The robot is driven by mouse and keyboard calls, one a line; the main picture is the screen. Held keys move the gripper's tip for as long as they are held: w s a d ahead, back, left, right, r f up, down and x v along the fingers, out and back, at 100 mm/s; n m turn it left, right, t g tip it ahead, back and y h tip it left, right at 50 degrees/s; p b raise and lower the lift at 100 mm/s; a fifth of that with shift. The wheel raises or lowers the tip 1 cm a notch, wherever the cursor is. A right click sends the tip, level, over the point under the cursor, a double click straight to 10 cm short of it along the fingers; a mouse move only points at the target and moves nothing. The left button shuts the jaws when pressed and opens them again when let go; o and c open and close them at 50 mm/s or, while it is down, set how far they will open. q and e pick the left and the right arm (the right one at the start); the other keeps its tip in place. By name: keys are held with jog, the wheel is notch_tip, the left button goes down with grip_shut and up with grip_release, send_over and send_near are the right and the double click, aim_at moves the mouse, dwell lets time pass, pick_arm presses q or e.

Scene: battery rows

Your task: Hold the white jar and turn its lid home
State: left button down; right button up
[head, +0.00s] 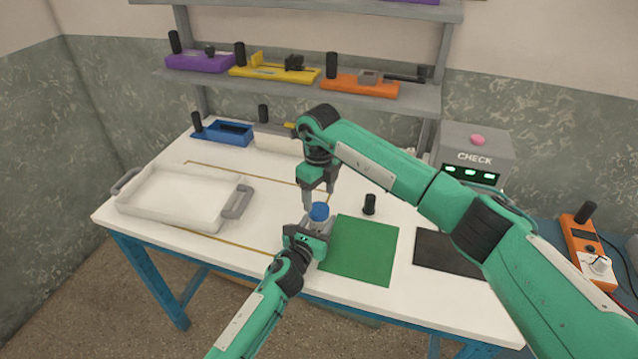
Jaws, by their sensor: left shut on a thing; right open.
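The white jar (321,225) stands on the table at the left edge of the green mat, mostly hidden by my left gripper. A blue lid (319,211) sits on top of the jar; I cannot tell how tightly it is seated. My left gripper (315,228) comes from the front and is shut on the jar's side. My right gripper (318,203) points down from above, open, with its fingers on either side of or just above the lid. I cannot tell whether they touch it.
A green mat (360,250) lies right of the jar, with a small black cylinder (369,204) at its far edge. A white tray (170,212) stands left, a black mat (447,254) right. A grey CHECK box (475,144) and a shelf (290,83) stand behind.

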aim_at(319, 208)
jog(key=shift+f, duration=2.25)
jog(key=c, duration=1)
jog(key=o, duration=1.2)
jog(key=shift+c, duration=0.2)
jog(key=shift+r, duration=0.1)
